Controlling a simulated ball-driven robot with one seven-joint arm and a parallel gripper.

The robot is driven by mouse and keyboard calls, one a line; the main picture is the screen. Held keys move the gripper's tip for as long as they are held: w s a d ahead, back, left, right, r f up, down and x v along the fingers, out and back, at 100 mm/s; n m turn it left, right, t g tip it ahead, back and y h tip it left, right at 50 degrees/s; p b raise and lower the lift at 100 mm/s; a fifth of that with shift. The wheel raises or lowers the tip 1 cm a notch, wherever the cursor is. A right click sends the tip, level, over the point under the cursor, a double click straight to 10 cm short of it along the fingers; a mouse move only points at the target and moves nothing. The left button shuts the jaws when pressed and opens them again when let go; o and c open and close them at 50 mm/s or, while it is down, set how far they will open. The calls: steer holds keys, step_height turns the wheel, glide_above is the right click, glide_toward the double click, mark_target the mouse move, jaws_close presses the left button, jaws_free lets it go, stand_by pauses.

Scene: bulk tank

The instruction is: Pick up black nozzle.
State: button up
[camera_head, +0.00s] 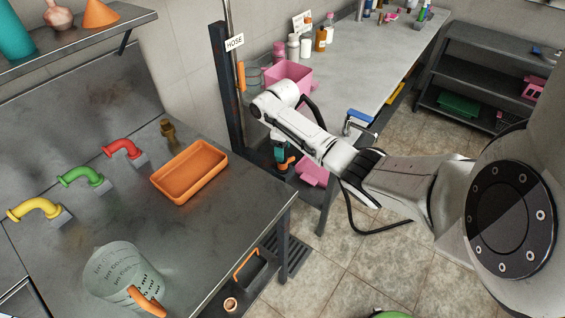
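I cannot clearly make out a black nozzle. A small dark brown, brass-toned fitting (168,131) stands on the steel counter (225,215), behind the orange tray. My arm reaches in from the right, and its far end bends down beside the dark post. My gripper (284,162) seems to be the small dark part hanging below the wrist, past the counter's right edge. A little orange shows at its tip. I cannot tell whether that is something held or something behind it. The fingers are too small and partly hidden to read.
An orange tray (190,172), a clear measuring jug (118,275) and red (124,148), green (80,176) and yellow (35,208) pipe elbows occupy the counter. A dark post with a HOSE sign (235,42) and a pink bin (289,76) stand near my arm.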

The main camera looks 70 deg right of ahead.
jaws_close()
stand_by(0.3)
steer(key=shift+r, duration=0.2)
